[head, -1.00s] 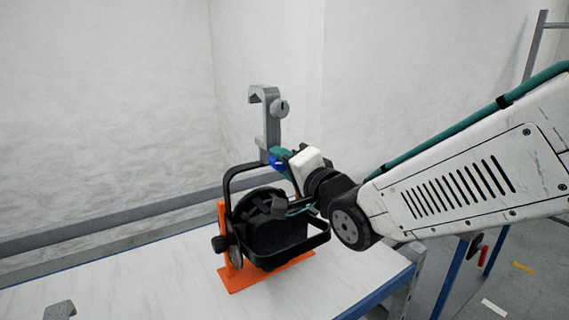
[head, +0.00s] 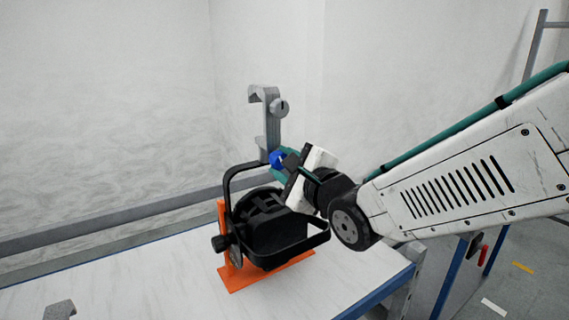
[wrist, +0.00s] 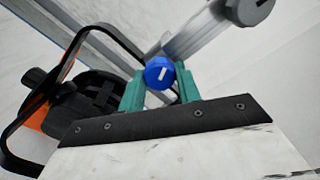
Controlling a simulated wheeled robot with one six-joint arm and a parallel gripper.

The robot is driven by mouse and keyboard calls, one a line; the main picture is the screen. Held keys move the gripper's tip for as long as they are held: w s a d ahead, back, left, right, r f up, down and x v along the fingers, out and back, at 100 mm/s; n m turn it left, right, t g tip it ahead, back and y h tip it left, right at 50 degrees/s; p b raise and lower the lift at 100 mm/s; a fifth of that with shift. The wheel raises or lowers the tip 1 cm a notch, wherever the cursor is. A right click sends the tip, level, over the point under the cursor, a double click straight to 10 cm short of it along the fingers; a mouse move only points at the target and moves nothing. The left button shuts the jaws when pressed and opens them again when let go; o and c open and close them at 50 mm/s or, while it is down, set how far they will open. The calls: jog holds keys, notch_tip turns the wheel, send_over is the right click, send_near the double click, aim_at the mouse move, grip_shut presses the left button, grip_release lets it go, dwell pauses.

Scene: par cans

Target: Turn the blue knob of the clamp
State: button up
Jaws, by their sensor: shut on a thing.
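The clamp (head: 272,127) is a grey metal hook piece standing upright on top of the par can's black yoke. Its blue knob (head: 277,158) is at the clamp's lower end; in the wrist view the knob (wrist: 159,73) is round with a white mark, lying between the fingertips. My gripper (head: 283,157) has teal fingers and reaches in from the right; it is shut on the blue knob. In the wrist view the fingers (wrist: 157,84) stand on either side of the knob, and the camera looks tilted.
The black par can (head: 270,232) sits in an orange stand (head: 232,278) on a white table (head: 130,275) with blue edges. A grey round screw (head: 281,107) sticks out of the clamp above the knob. Another grey piece (head: 60,310) lies at the table's front left.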

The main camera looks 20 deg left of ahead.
jog(key=shift+m, duration=1)
jog(key=o, duration=1)
jog(key=shift+s, duration=0.1)
jog(key=v, duration=0.7)
jog(key=shift+s+d, duration=0.2)
jog(key=shift+d, duration=0.05)
